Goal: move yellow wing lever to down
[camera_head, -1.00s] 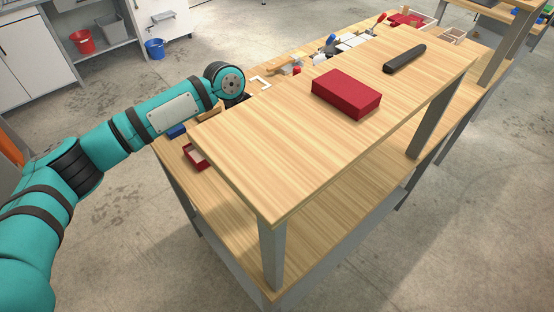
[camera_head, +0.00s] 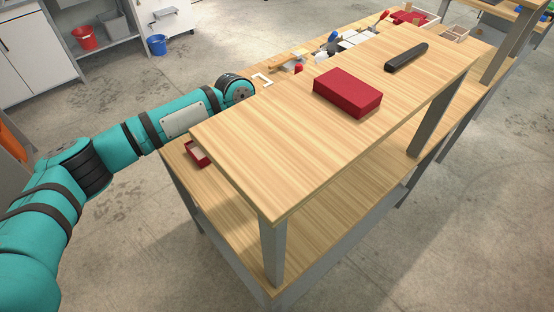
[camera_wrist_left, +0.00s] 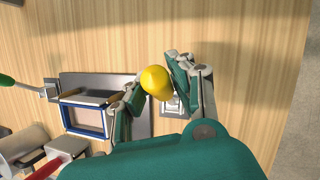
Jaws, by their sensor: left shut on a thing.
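The yellow wing lever's rounded knob (camera_wrist_left: 156,80) shows in the left wrist view, between the fingers of my left gripper (camera_wrist_left: 152,92). The fingers are closed in on it from both sides. Below the knob is a pale metal bracket (camera_wrist_left: 172,105), partly hidden by the fingers. In the head view my left arm reaches in from the left to the far side of the upper shelf, and the gripper and lever are hidden there. The lever's exact angle cannot be told. My right gripper is not in view.
A grey plate with a blue-edged frame (camera_wrist_left: 85,118) lies left of the knob. A green-handled lever (camera_wrist_left: 8,80) and a red-handled one (camera_wrist_left: 50,168) are further left. The upper shelf (camera_head: 235,160) bears a red box (camera_head: 347,92) and a black bar (camera_head: 406,57).

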